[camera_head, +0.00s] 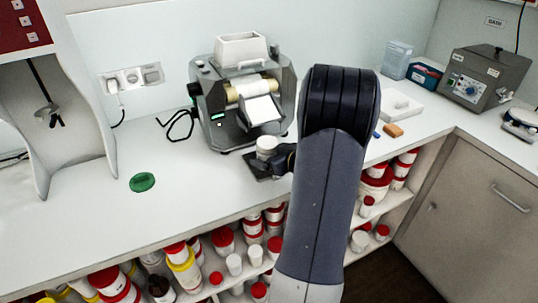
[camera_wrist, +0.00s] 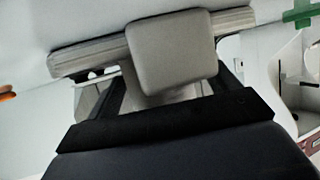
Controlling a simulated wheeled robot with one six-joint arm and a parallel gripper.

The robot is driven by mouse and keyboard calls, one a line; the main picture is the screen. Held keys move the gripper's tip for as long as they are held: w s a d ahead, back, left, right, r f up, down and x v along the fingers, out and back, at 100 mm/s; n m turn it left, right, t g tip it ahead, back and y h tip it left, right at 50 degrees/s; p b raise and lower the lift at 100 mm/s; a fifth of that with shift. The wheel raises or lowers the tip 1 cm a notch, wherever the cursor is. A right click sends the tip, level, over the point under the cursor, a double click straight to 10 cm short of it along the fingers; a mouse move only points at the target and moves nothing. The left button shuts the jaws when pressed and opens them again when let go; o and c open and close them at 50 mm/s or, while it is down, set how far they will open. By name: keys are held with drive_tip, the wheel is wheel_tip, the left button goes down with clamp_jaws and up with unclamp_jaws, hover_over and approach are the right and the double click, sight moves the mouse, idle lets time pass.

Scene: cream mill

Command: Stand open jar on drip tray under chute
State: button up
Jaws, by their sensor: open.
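The jar (camera_head: 267,144) is small and white. It stands upright on or just above a dark drip tray (camera_head: 262,172), in front of the cream mill (camera_head: 222,118) and below its white chute (camera_head: 263,108). Contact with the tray cannot be made out. My gripper (camera_head: 277,158) is open, at the jar's right side and partly hiding the tray. In the wrist view, my two dark fingers (camera_wrist: 170,98) stand apart on either side of a pale shape, probably the jar. A large pale block (camera_wrist: 170,50) covers much of it.
A green disc (camera_head: 142,182) lies on the white counter to the left. A white tray (camera_head: 402,106) and an orange block (camera_head: 393,131) lie to the right of my arm. A grey box device (camera_head: 484,78) stands at the back right. Shelves below hold several jars.

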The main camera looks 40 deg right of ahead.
drive_tip(key=p+v, duration=0.1)
drive_tip(key=v, duration=1)
drive_tip(key=shift+d, duration=0.1)
drive_tip(key=shift+s+r, duration=0.25)
drive_tip(key=shift+s, duration=0.2)
drive_tip(key=shift+c, duration=0.4)
